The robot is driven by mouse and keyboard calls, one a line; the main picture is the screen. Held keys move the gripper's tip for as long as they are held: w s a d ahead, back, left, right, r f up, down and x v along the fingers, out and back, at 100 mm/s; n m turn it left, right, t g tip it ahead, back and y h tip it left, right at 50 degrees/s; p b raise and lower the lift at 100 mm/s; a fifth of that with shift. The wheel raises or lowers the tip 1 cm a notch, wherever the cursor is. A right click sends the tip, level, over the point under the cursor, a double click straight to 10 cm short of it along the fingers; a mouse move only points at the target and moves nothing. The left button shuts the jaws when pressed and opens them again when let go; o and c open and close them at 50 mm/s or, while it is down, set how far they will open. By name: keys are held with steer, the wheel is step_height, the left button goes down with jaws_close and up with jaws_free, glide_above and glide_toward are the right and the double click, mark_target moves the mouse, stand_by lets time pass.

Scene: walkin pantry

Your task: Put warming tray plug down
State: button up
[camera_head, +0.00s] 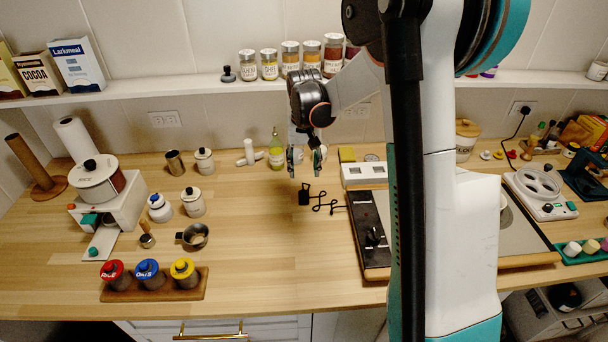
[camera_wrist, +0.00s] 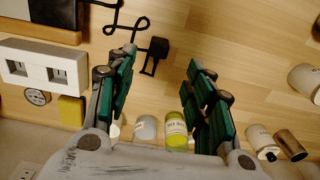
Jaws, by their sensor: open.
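The warming tray plug (camera_head: 304,195) is a small black block on the wooden counter, with a wavy black cord (camera_head: 325,207) running right to the warming tray (camera_head: 369,235). In the wrist view the plug (camera_wrist: 159,47) lies on the wood beyond my fingertips, and its cord (camera_wrist: 127,22) curls away to the left. My gripper (camera_head: 304,162) points down above the counter, just behind the plug in the head view. Its green-padded fingers are spread wide in the wrist view (camera_wrist: 160,72), with nothing between them. My arm hides part of the warming tray.
A white socket box (camera_head: 364,174) stands right of my gripper. A yellow-green bottle (camera_head: 276,152) and white mortar-like piece (camera_head: 249,153) stand behind left. Canisters (camera_head: 193,202) and a small pot (camera_head: 193,236) are farther left. The counter left of the plug is clear.

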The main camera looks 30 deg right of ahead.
steer(key=s+a+r+n+t, duration=0.25)
steer(key=s+a+r, duration=0.45)
steer(key=s+r, duration=0.45)
steer(key=s+a+r+n+t, duration=0.1)
steer(key=s+a+t, duration=0.1)
steer(key=s, duration=0.5)
steer(key=s+a+r+n+t, duration=0.1)
steer(key=s+a+t, duration=0.1)
steer(key=s, duration=0.4)
steer(key=shift+s+a+t, duration=0.35)
steer(key=shift+s+a, duration=0.05)
steer(key=shift+a, duration=0.3)
step_height(320, 180, down, 6)
steer(key=b, duration=0.5)
steer(key=shift+b, duration=0.4)
